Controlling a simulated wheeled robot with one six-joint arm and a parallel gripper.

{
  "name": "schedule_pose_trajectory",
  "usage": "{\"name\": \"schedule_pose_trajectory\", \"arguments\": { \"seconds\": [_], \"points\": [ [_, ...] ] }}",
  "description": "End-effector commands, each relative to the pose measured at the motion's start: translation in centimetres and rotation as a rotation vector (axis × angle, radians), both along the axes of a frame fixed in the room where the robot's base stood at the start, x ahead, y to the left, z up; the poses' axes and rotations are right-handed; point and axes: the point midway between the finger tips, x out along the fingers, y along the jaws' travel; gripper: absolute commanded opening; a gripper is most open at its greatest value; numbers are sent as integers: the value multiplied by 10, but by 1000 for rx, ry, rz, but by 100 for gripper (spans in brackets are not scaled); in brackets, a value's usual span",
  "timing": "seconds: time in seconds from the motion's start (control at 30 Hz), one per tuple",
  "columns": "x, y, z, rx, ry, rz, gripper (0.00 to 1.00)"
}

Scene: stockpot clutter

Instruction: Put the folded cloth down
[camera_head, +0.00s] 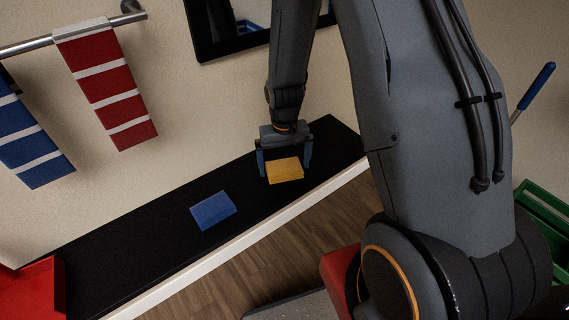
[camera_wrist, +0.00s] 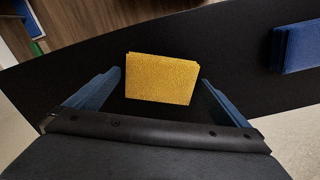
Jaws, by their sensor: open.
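A yellow folded cloth (camera_head: 284,171) lies on the black shelf top (camera_head: 140,238). It also shows in the wrist view (camera_wrist: 160,79), between my gripper's fingers with a gap on each side. My gripper (camera_head: 285,172) is open and points down over the yellow cloth; its blue fingers (camera_wrist: 163,92) are not touching it. A blue folded cloth (camera_head: 213,210) lies on the same shelf to the left, apart from the gripper. In the wrist view the blue cloth (camera_wrist: 297,46) is at the right edge.
Red striped (camera_head: 108,87) and blue striped (camera_head: 31,143) towels hang from a metal rail (camera_head: 40,43) on the wall. A red tray (camera_head: 38,290) stands at the shelf's left end. A green crate (camera_head: 541,215) is at right. The shelf between tray and blue cloth is clear.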

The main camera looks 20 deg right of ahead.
Motion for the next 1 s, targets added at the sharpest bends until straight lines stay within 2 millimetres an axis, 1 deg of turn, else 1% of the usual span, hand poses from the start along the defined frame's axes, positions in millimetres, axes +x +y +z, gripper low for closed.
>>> {"name": "schedule_pose_trajectory", "arguments": {
  "seconds": [0.17, 0.27, 0.5, 0.6, 0.7, 0.83, 0.93, 0.97, 1.0],
  "points": [
    [1, 0, 15, 0, -3, 0, 100],
    [1, 0, 32, 0, -5, 0, 100],
    [1, 0, 79, 0, -5, 0, 100],
    [1, 0, 96, 0, -4, 0, 100],
    [1, 0, 109, 0, -3, 0, 100],
    [0, 0, 120, 0, -2, 0, 100],
    [-6, -1, 128, 0, -1, -1, 100],
    [-10, -3, 132, 0, -2, -2, 100],
    [-18, -4, 138, 1, -3, -2, 100]
  ]
}}
